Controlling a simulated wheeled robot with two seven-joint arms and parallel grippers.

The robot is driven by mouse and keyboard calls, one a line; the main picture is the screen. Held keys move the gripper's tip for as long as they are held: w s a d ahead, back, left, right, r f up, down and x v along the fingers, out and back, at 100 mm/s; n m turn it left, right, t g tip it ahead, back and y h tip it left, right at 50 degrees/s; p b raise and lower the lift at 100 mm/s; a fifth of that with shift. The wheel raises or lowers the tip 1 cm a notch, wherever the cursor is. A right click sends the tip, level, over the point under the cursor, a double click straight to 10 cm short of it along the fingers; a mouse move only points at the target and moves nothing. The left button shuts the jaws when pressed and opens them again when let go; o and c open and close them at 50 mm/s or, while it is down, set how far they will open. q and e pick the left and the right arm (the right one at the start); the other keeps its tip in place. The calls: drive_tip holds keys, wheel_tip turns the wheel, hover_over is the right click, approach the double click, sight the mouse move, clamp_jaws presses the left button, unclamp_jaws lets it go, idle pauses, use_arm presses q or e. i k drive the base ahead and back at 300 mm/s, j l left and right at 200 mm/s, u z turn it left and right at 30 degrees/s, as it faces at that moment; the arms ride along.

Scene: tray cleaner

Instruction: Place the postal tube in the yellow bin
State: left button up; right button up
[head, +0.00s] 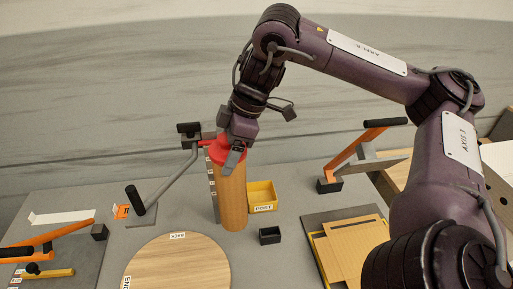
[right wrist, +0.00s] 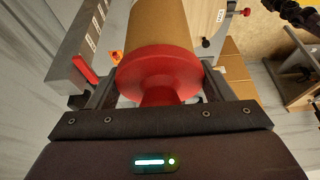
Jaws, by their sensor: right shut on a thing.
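The postal tube (head: 233,198) is a tall brown cylinder with a red cap. It stands about upright in the middle of the head view. My right gripper (head: 231,155) is shut on the red cap from above. In the right wrist view the cap (right wrist: 160,70) sits between the two fingers, with the brown tube (right wrist: 165,28) beyond it. The yellow bin (head: 263,189), labelled POST, is just right of the tube and partly behind it. I cannot tell whether the tube's lower end touches the table. My left gripper is not in view.
A small black box (head: 270,236) lies right of the tube's foot. A round wooden board (head: 178,265) lies at the front. Lever clamps stand at left (head: 165,185) and right (head: 350,155). A grey upright strip (head: 213,190) is close behind the tube. A framed tray (head: 350,245) lies front right.

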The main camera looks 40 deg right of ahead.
sight(261, 200)
drive_tip(key=k, duration=0.85)
